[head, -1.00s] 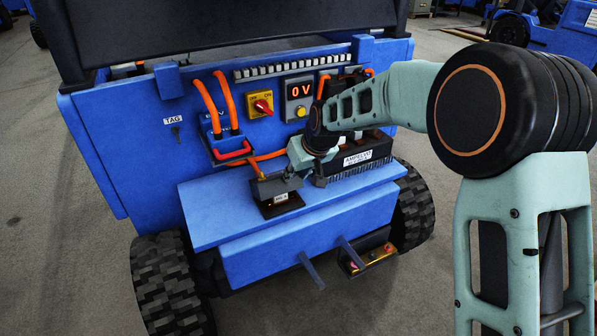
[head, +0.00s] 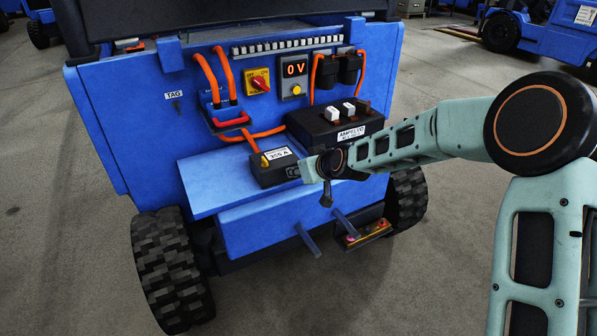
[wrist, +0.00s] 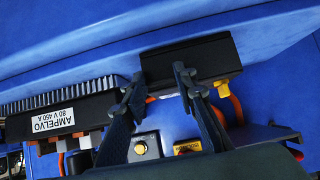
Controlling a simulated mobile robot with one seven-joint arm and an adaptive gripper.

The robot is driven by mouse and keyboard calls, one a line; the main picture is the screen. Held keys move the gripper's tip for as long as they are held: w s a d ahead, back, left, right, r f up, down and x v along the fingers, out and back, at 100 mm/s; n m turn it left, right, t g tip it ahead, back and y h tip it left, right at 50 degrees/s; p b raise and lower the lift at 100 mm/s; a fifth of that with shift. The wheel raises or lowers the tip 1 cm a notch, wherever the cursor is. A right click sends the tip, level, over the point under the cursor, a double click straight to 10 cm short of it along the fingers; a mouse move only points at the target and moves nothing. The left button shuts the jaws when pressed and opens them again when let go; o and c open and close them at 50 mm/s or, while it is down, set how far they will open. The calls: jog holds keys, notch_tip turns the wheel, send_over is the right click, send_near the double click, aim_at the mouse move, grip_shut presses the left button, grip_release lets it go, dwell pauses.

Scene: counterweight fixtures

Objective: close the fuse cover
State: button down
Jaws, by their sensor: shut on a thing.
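The fuse cover (head: 272,165) is a black box with a white "355 A" label and a yellow part at its left. It sits low on the blue ledge and looks down over its base; its exact seating is hard to tell. In the wrist view, tilted nearly upside down, the black cover (wrist: 195,58) is at the top centre. My gripper (head: 302,172) is at the cover's right end. In the wrist view, my gripper (wrist: 158,80) has its fingertips at the box's near edge, some way apart, shut on it. The exact contact is partly hidden.
The black AMPELVO unit (head: 335,125) stands just behind and right of the cover. Orange cables (head: 226,85) run above and behind. The ledge (head: 215,188) is clear at left.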

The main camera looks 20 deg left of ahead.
jog(key=shift+s+d+f, duration=0.15)
jog(key=shift+d+f, duration=0.05)
jog(key=shift+f, duration=0.3)
jog(key=shift+s+d+f, duration=0.1)
jog(key=shift+d+f, duration=0.05)
jog(key=shift+f, duration=0.3)
jog(key=c, duration=1.9)
grip_release()
jog(key=shift+c, duration=0.2)
jog(key=shift+o, duration=1.4)
jog(key=shift+w+a+f, duration=0.1)
jog(key=shift+w+f, duration=0.05)
jog(key=shift+f, duration=0.05)
jog(key=shift+o, duration=0.4)
jog(key=shift+r, duration=0.25)
jog(key=shift+a+r, duration=0.1)
jog(key=shift+r, duration=0.1)
jog(key=shift+r, duration=0.15)
jog(key=v, duration=1.1)
jog(key=shift+s+d, duration=0.3)
jog(key=shift+d, duration=0.15)
